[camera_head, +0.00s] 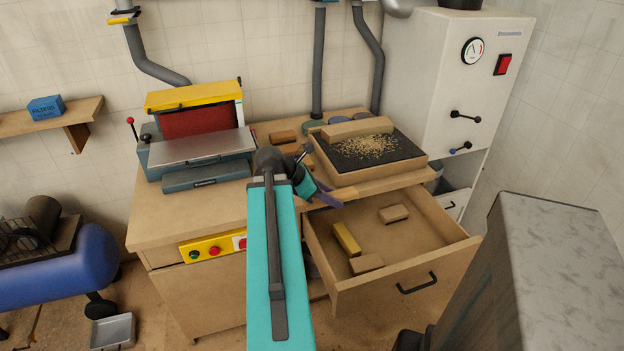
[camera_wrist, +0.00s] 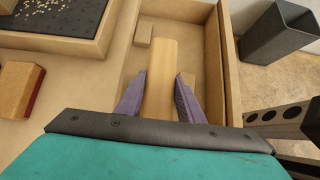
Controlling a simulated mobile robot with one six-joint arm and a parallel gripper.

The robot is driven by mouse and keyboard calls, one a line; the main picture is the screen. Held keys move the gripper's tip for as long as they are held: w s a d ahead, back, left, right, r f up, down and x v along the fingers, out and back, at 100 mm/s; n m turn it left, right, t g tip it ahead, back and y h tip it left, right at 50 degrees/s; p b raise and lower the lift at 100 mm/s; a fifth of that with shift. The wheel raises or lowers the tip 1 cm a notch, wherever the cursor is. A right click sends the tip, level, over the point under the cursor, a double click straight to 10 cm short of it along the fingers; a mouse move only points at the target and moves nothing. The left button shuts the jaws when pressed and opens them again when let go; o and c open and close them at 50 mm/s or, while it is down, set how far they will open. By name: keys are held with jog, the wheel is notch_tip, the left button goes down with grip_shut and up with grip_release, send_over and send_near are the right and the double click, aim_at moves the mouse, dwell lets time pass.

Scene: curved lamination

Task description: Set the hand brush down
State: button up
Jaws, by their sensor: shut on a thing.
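My gripper (camera_head: 318,192) is shut on the hand brush (camera_head: 330,200), over the back left part of the open drawer (camera_head: 447,251). In the wrist view, the brush's pale wooden body (camera_wrist: 163,65) lies between the two purple fingers of my gripper (camera_wrist: 158,95) and points away from me. Its bristles cannot be made out. The brush is over the drawer's inside, and I cannot tell whether it touches anything below. My teal arm hides part of the drawer's left side.
In the drawer lie a yellowish block (camera_head: 346,238) and wooden blocks (camera_head: 367,263) (camera_head: 394,213). Behind it, a black-topped work surface (camera_head: 345,158) holds shavings and a wooden piece. A sanding machine (camera_head: 200,150) stands left. A grey post (camera_head: 550,270) rises at right.

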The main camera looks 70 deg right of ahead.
jog(key=shift+a+r+p, duration=0.15)
jog(key=shift+p, duration=1)
jog(key=shift+w+d+f+p, duration=0.2)
jog(key=shift+w+d+f, duration=0.05)
jog(key=shift+w+d, duration=1.35)
jog(key=shift+w+d+f+p, duration=0.25)
jog(key=shift+w+d+f, duration=0.05)
jog(key=shift+w+d, duration=1.3)
jog(key=shift+w+d+f+p, duration=0.2)
jog(key=shift+w+d+f, duration=0.05)
jog(key=shift+w+d, duration=1.35)
jog(key=shift+s, duration=0.1)
jog(key=shift+f+p, duration=0.35)
jog(key=shift+f, duration=1.4)
jog(key=shift+f, duration=0.1)
jog(key=o, duration=1.1)
